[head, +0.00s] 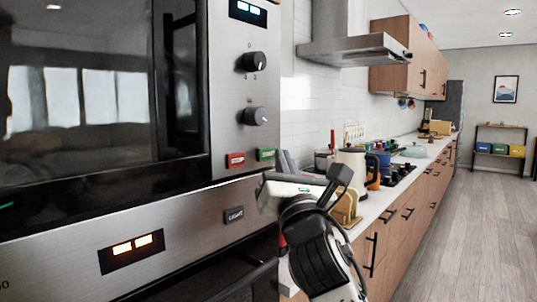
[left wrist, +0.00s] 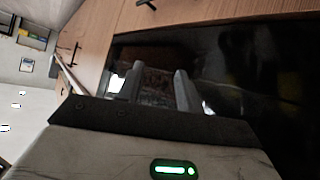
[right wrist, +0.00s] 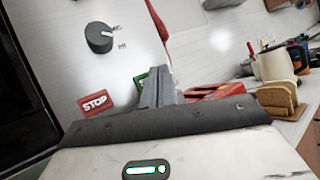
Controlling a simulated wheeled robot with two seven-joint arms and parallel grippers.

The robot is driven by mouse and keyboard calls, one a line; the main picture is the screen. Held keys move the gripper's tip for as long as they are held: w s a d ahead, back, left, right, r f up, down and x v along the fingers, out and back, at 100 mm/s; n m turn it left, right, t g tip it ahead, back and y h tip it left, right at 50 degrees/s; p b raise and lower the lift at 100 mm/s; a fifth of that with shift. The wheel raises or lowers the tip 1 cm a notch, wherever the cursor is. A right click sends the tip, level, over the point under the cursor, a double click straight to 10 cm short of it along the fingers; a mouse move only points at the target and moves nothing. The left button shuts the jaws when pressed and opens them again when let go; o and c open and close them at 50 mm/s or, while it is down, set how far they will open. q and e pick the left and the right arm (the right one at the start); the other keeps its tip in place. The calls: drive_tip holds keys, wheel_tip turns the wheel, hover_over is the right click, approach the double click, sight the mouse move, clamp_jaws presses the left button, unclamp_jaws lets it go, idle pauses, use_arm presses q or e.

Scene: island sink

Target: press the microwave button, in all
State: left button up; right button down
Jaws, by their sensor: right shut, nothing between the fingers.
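The microwave control panel (head: 240,110) fills the left of the head view. It carries a red button (head: 235,160), marked STOP in the right wrist view (right wrist: 95,103), and a green button (head: 265,154) to its right. My right gripper (head: 284,160) is shut and empty, its tips just right of the green button. In the right wrist view its fingers partly cover the green button (right wrist: 139,78); I cannot tell whether they touch the panel. My left gripper (left wrist: 158,85) shows only in the left wrist view, fingers apart and empty, before dark glass.
Two black knobs (head: 254,61) sit above the buttons. Below is an oven panel with a LIGHT button (head: 234,215) and lit display (head: 132,246). A counter with a kettle (head: 350,165) and bread slices (head: 346,208) runs right. The floor (head: 460,230) at right is clear.

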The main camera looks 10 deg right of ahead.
idle(0.4)
drive_tip(key=shift+w+a, duration=0.25)
drive_tip(key=shift+w, duration=0.1)
